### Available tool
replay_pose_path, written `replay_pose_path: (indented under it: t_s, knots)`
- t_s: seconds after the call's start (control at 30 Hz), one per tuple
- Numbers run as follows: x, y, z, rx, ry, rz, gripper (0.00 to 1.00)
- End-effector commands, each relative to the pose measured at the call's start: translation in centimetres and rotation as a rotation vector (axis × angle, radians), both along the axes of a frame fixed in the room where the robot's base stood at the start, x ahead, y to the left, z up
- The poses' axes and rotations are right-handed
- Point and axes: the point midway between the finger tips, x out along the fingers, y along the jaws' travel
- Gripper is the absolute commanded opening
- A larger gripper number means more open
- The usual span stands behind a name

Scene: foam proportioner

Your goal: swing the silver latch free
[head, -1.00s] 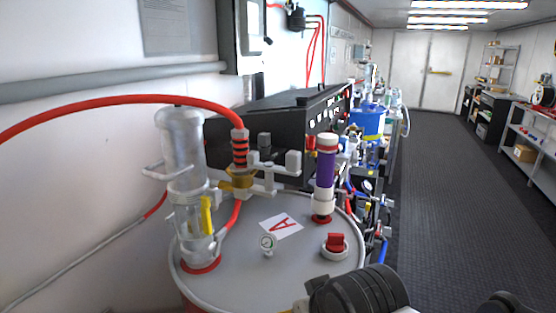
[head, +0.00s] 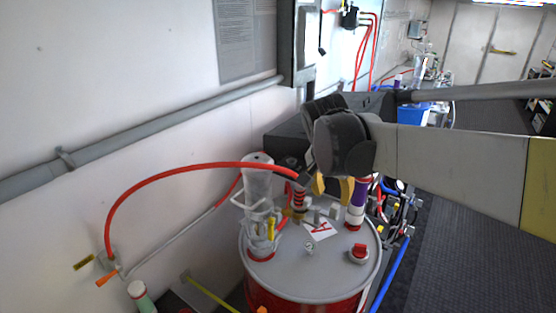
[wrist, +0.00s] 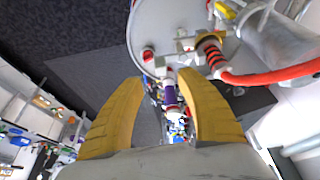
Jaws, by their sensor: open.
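Silver-grey fittings (head: 318,214), which may include the silver latch, sit beside the brass coupling under the red hose (head: 190,172) on the grey-topped drum (head: 262,275). They also show at the top of the wrist view (wrist: 186,44). I cannot tell which piece is the latch. My gripper (head: 332,187) is open, its two yellow fingers apart and pointing down above the drum. In the wrist view my gripper (wrist: 161,78) has nothing held between its fingers; the fittings lie beyond the fingertips. My wrist and arm hide part of the scene behind.
A clear cylinder (head: 258,185) stands left of the coupling, and a purple-and-white tube (head: 357,203) stands right. A red-capped knob (head: 358,253) and a small gauge (head: 309,248) are on the lid. A pipe (head: 150,128) runs along the wall. Dark floor is clear at right.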

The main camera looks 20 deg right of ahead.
Motion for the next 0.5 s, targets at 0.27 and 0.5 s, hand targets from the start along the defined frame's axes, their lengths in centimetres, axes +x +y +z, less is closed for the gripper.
replay_pose_path:
  t_s: [0.27,0.5]
  knots:
    - [1.0,-1.0,-0.4,-0.002,0.006,-0.04,0.43]
    - [2.1,-2.4,-4.8,-0.001,0.005,-0.039,0.43]
